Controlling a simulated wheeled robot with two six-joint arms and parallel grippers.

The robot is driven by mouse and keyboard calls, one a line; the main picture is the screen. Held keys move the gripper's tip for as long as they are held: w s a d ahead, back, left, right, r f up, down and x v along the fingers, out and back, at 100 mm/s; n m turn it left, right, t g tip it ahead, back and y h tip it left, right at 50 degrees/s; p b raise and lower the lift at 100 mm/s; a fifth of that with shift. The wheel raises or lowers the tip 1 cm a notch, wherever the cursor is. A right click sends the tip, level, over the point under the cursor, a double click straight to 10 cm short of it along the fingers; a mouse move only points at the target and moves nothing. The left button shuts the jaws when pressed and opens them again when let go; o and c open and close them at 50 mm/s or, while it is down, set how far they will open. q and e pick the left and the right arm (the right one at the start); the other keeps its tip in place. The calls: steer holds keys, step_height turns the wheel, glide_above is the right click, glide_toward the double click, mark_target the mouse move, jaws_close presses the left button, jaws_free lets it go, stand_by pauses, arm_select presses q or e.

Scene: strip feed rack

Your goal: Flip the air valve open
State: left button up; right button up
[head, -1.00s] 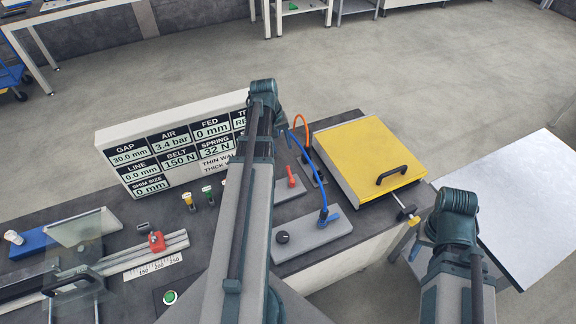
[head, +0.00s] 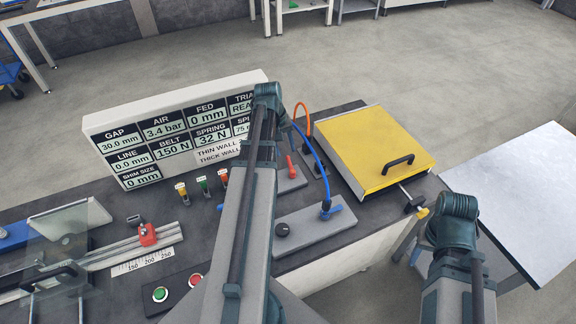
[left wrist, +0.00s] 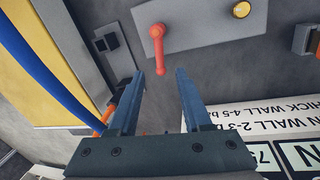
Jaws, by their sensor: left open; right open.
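A red lever (head: 291,166) stands on a grey plate (head: 290,183) on the bench in the head view, just right of my left arm. In the left wrist view the red lever (left wrist: 158,48) points down the picture from its pivot on the grey plate (left wrist: 197,20). My left gripper (left wrist: 156,76) is open, and the lever's end shows in the gap between its fingertips. I cannot tell how far the fingers are from it in depth. In the head view my left arm hides this gripper. My right gripper is out of view; only part of that arm shows.
A yellow-topped box (head: 365,148) with a black handle stands right of the lever. A blue hose (head: 313,152) runs to a blue fitting (head: 330,208) on another grey plate. A display board (head: 175,130) stands at the back left. An orange hose (head: 304,113) arches nearby.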

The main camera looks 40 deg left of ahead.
mark_target(289, 161)
arm_select(q)
steer(key=f+b, duration=0.1)
steer(key=f, duration=0.1)
steer(key=f+b, duration=0.2)
steer(key=w+f+b, duration=0.1)
steer(key=f, duration=0.1)
steer(key=shift+d+b, duration=0.35)
steer(key=shift+b, duration=0.05)
steer(key=shift+r, duration=0.1)
jaws_close()
